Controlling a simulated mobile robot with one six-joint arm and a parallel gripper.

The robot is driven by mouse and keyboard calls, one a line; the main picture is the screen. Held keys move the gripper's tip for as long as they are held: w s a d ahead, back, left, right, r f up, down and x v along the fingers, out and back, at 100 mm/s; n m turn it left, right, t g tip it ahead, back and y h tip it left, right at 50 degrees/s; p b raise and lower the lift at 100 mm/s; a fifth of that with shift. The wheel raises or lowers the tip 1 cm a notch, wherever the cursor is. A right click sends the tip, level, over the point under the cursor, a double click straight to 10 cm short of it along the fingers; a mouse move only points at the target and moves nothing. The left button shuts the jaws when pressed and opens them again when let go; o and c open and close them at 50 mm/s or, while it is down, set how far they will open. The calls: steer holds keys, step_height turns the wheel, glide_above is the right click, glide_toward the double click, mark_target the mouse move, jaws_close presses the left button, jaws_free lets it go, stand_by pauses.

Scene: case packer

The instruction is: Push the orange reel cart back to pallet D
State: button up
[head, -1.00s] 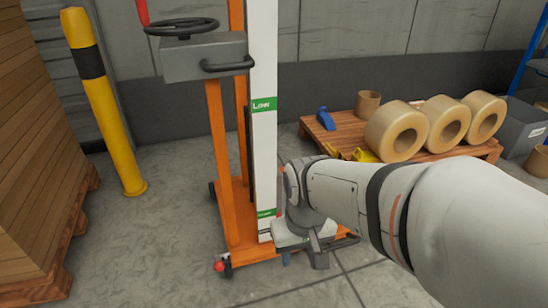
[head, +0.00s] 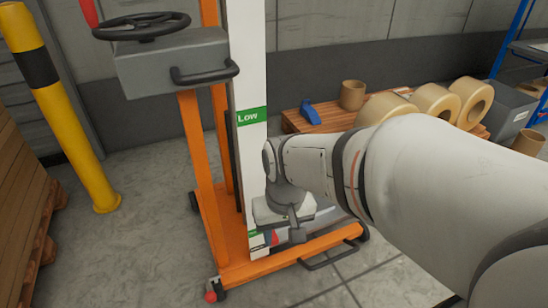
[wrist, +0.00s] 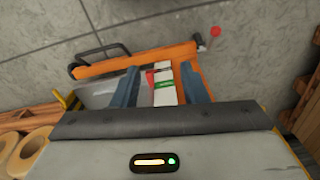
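The orange reel cart (head: 205,160) stands upright on the floor left of centre in the head view. It has a white mast (head: 252,80) with green labels, a grey box with a black handwheel and a bar handle, and an orange base. My gripper (head: 297,232) is low beside the mast, above the base, pointing down. In the wrist view its two blue-grey fingers (wrist: 160,88) are apart, with the mast's white and green foot and a red part showing beyond the gap. I cannot tell whether it touches the cart. No pallet D mark is readable.
A wooden pallet (head: 335,122) with large tape rolls (head: 435,102) lies behind on the right. A yellow post (head: 75,135) stands left of the cart. A loaded pallet (head: 45,235) is at the far left. Open floor (head: 130,245) lies between them and the cart.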

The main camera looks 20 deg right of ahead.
steer(key=w+d+f+m+g+y+p, duration=0.1)
steer(key=w+d+f+m+g+y, duration=0.15)
steer(key=w+m, duration=0.3)
steer(key=m+t+y+p, duration=0.5)
steer(key=m+t+y, duration=0.4)
steer(key=m, duration=2.1)
glide_above(333, 258)
steer(key=w, duration=0.1)
step_height(333, 258, down, 27)
steer(key=s+d+f+m+t+h+p, duration=0.1)
steer(key=s+d+f+m+t+h, duration=0.15)
steer(key=f+m, duration=0.5)
steer(key=s+d+f+m+t+h, duration=0.2)
steer(key=s+f+m+t, duration=0.2)
steer(key=f+m, duration=0.3)
steer(key=shift+n, duration=0.7)
steer(key=x, duration=0.2)
steer(key=b+x, duration=0.1)
steer(key=x, duration=0.4)
steer(key=shift+a+f, duration=0.3)
steer(key=shift+f, duration=0.15)
jaws_close()
